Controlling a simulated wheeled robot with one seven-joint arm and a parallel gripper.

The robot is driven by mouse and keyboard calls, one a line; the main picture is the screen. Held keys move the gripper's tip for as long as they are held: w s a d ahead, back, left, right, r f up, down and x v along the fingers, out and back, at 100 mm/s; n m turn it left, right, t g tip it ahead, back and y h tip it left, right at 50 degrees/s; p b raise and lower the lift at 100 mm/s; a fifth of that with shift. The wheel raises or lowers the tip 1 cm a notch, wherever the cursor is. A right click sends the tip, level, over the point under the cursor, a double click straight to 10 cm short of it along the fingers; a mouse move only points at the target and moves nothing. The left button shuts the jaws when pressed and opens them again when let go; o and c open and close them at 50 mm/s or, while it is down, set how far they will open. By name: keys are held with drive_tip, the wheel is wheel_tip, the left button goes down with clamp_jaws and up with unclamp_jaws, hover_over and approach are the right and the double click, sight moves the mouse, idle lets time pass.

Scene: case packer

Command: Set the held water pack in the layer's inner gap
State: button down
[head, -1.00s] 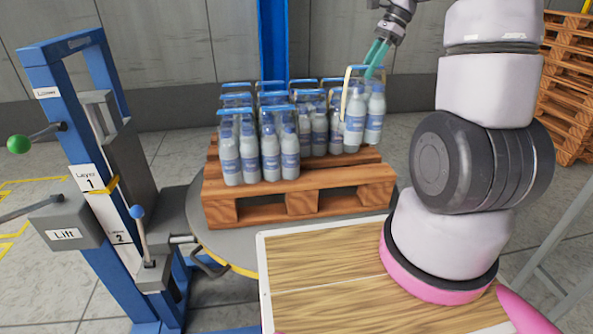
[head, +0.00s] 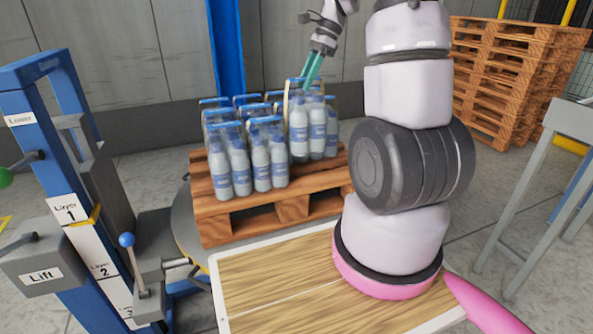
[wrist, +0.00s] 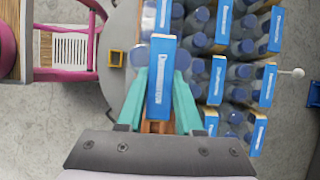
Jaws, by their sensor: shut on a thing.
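The held water pack (head: 299,132) is a group of grey-white bottles with blue labels and a blue top handle. My gripper (head: 311,68) comes down from above, its teal fingers shut on that handle. In the wrist view, the handle (wrist: 161,85) lies between the fingers (wrist: 160,92). The pack is upright at the right part of the layer, close beside the other packs (head: 222,170). Whether its base touches the pallet (head: 215,210) is unclear. The inner gap is hidden behind bottles in the head view. In the wrist view, packs (wrist: 217,80) stand right of the held one.
The pallet sits on a round grey turntable (head: 183,225). A blue lift post with layer labels (head: 66,212) and levers stands at left. A wooden-topped table (head: 270,285) is in front. Stacked pallets (head: 510,70) and a grey stand (head: 575,120) are at right.

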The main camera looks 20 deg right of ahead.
sight(306, 113)
drive_tip(key=shift+a+f, duration=0.1)
drive_tip(key=shift+f, duration=4.85)
drive_tip(key=c, duration=0.6)
unclamp_jaws()
drive_tip(key=shift+f, duration=0.1)
drive_tip(key=shift+o, duration=0.2)
